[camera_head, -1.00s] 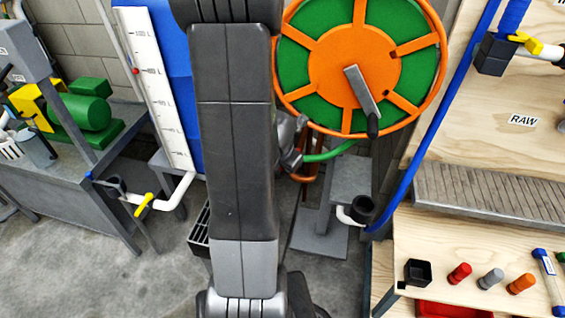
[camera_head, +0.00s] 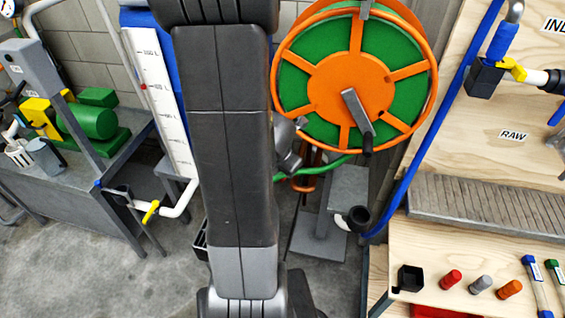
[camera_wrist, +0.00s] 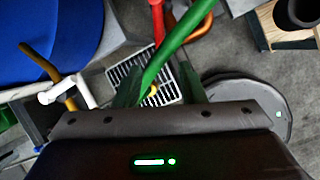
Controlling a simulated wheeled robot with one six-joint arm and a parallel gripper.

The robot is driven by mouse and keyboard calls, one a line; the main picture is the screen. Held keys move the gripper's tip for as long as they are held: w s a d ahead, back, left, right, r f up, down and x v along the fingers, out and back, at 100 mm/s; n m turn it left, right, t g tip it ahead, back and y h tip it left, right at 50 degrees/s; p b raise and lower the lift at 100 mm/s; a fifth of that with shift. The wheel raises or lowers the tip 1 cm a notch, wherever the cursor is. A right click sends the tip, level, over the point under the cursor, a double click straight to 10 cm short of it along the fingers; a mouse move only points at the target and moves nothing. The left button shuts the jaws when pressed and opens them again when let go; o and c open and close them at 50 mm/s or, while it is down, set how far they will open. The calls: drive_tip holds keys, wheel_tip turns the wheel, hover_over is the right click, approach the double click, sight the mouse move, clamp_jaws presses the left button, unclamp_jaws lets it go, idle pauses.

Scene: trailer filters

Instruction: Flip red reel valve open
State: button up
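In the wrist view, a red bar (camera_wrist: 156,22) comes down from the top edge, just beyond the fingers; it may be the red reel valve's handle. A green hose (camera_wrist: 178,38) crosses close beside it. My gripper (camera_wrist: 160,78) has two dark fingers that look spread apart, with the hose and a small yellow tip visible between them. I see no contact with the red bar. In the head view, the orange and green hose reel (camera_head: 355,75) hangs right of my arm. The red valve cannot be made out there, and my fingers are hidden behind my arm.
A floor grate (camera_wrist: 138,75) lies beyond the fingers. A blue tank (camera_wrist: 45,30) with a white pipe is at the left. In the head view, a grey pedestal (camera_head: 346,190) stands below the reel, and a wooden bench (camera_head: 430,255) is at the right.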

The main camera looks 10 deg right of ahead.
drive_tip(key=shift+p+v, duration=1.75)
drive_tip(key=shift+v, duration=1)
drive_tip(key=shift+c, duration=0.5)
